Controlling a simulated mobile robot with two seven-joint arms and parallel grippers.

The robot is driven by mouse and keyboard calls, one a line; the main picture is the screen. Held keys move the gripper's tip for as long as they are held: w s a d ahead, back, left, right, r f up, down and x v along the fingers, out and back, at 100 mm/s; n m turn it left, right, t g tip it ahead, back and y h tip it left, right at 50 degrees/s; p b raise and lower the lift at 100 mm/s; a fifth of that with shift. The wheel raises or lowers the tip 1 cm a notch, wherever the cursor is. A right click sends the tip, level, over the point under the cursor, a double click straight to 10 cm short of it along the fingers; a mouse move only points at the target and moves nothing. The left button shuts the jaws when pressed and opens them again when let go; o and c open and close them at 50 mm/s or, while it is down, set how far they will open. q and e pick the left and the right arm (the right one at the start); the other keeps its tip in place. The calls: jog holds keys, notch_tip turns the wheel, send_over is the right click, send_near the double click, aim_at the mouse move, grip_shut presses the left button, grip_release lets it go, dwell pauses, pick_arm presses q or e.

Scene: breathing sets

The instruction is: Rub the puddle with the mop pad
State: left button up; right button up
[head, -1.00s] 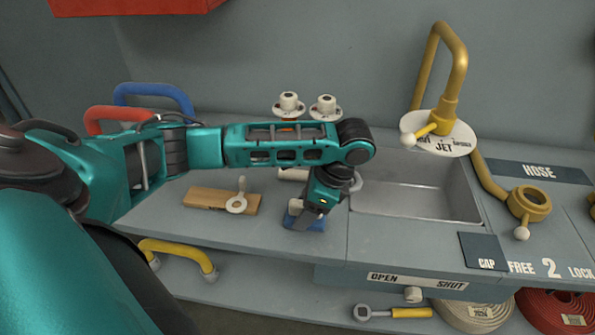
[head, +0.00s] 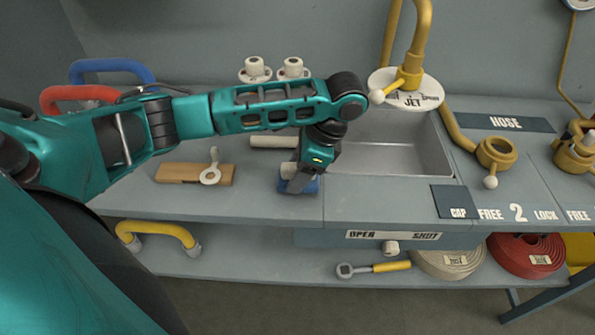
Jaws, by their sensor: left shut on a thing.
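My left gripper (head: 297,182) points down over the grey counter (head: 240,205), just left of the sink. It is shut on the mop pad (head: 312,186), a small blue block with a pale grip, mostly covered by the fingers. The pad is low at the counter top; I cannot tell whether it touches. I can make out no puddle in the head view; the gripper and pad may hide it. My right gripper is not in view.
The sink basin (head: 390,150) lies right of the pad. A wooden board with a white lever (head: 195,173) lies to the left, and a white cylinder (head: 273,141) behind. White knobs (head: 255,70) stand at the back. A yellow spout (head: 418,40) rises behind the sink.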

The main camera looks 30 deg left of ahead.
pick_arm(q)
jog(key=shift+r, duration=2.5)
jog(key=shift+r, duration=1.45)
